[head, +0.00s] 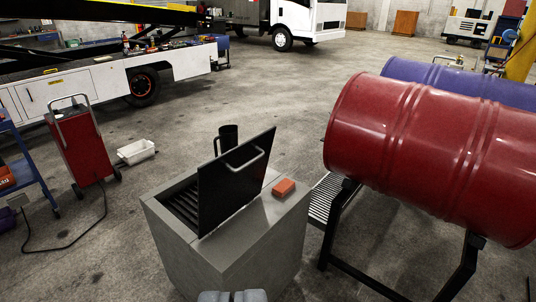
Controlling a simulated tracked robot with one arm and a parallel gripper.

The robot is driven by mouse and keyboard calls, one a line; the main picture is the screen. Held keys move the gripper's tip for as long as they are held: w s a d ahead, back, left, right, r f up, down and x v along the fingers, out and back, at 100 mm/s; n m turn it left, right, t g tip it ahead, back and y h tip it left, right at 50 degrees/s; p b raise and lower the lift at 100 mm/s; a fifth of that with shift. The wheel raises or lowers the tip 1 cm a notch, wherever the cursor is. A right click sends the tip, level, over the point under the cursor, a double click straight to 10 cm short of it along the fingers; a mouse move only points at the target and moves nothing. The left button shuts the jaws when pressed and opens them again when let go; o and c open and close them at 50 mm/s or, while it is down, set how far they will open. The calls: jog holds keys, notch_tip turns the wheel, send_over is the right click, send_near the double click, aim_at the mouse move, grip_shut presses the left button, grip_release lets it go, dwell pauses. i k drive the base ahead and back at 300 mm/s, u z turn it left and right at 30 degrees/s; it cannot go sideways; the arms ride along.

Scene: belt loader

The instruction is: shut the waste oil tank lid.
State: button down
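The waste oil tank (222,262) is a grey box on the floor at the lower middle. Its lid (236,180) is a black panel that stands up steeply from the tank top, with a light bar handle (245,157) on the face toward me. The lid is open, and a dark slatted opening (183,204) shows to its left. An orange-red block (284,187) lies on the tank top to the right of the lid. My gripper (233,296) shows only in part at the bottom edge, in front of the tank; its two grey fingers appear together with nothing between them.
A red drum (425,150) lies on a black stand close to the tank's right, with a blue drum (460,83) behind. A black cylinder (228,136) shows behind the lid. A red wheeled cart (82,145) and white tub (137,151) stand left. Floor beyond is open.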

aim_at(229, 182)
jog(key=z, duration=0.6)
jog(key=i, duration=1.55)
jog(key=z, duration=0.1)
